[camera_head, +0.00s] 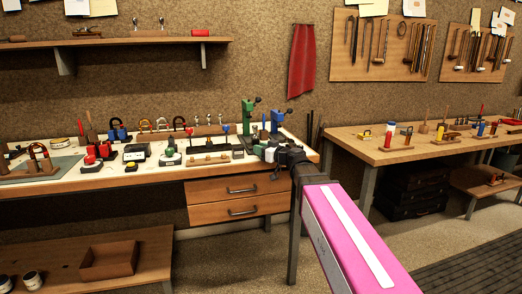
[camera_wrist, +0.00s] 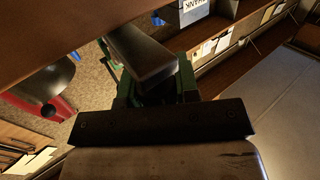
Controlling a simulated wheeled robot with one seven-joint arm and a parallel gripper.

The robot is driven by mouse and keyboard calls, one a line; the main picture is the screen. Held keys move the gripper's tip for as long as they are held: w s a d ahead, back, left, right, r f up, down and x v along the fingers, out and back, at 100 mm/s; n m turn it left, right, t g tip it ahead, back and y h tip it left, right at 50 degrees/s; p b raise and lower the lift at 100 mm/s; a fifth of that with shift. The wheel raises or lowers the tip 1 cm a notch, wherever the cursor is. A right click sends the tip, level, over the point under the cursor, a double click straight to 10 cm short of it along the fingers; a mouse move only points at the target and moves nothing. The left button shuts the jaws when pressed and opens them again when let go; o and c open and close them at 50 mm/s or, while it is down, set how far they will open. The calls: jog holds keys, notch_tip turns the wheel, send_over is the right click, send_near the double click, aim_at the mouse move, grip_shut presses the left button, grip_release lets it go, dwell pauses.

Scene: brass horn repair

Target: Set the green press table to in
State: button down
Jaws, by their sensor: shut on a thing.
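The green press (camera_head: 248,114) stands upright near the right end of the white-topped bench. My gripper (camera_head: 268,151) is low in front of it at the bench's front right, and my arm hides part of the press's lower area. In the wrist view, green parts of the press (camera_wrist: 123,96) show close up behind a dark block and a dark bolted bar. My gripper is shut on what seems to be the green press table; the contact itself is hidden. I cannot tell the table's in or out position.
A blue press (camera_head: 276,121) stands just right of the green one. Small tools and a black-and-white box (camera_head: 136,152) crowd the bench (camera_head: 172,178) to the left. Drawers (camera_head: 236,190) are below. A second wooden bench (camera_head: 368,147) is at right, with open floor between.

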jog(key=w, duration=0.2)
jog(key=w+a, duration=0.1)
jog(key=w, duration=0.1)
jog(key=shift+w+a, duration=0.1)
jog(key=shift+a, duration=0.1)
jog(key=c, duration=0.8)
grip_release()
jog(key=shift+c, duration=0.2)
jog(key=v, duration=1.1)
